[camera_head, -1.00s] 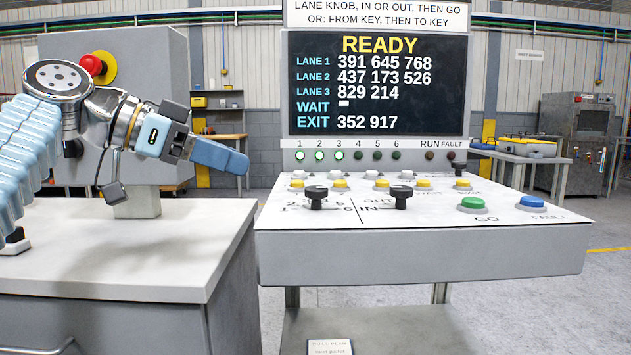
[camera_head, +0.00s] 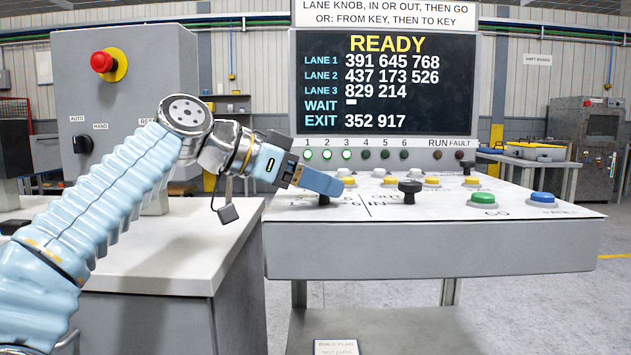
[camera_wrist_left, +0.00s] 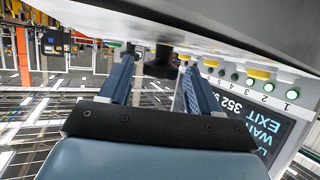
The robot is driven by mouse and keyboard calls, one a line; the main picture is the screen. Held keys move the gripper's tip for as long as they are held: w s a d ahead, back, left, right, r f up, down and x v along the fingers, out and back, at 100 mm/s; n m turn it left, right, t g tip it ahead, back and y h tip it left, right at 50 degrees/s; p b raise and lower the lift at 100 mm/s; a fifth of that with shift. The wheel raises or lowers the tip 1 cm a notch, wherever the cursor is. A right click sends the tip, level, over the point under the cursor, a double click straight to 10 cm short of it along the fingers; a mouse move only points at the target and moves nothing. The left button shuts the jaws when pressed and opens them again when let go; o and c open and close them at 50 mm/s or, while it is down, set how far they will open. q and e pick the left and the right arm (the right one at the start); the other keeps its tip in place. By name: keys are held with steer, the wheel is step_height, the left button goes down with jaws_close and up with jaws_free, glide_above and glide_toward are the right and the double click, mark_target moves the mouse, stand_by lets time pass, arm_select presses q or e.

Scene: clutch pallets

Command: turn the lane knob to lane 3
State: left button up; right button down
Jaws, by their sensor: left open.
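The lane knob (camera_head: 323,201) is a black knob on the left of the sloped white panel top. In the head view my left gripper (camera_head: 334,187) covers most of it, so its pointer setting cannot be read. In the left wrist view, which is upside down, the black knob (camera_wrist_left: 163,62) shows between and beyond the two open blue fingers of my left gripper (camera_wrist_left: 159,68). I cannot tell whether the fingers touch it. My right gripper is not in view.
The IN/OUT knob (camera_head: 409,190) stands to the right. Yellow and white buttons line the panel behind, with a green GO button (camera_head: 483,200) and a blue button (camera_head: 542,199) at right. The screen (camera_head: 385,83) reads READY; lamps 1 to 3 glow green.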

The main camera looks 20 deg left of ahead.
arm_select(q)
steer(key=c, duration=1)
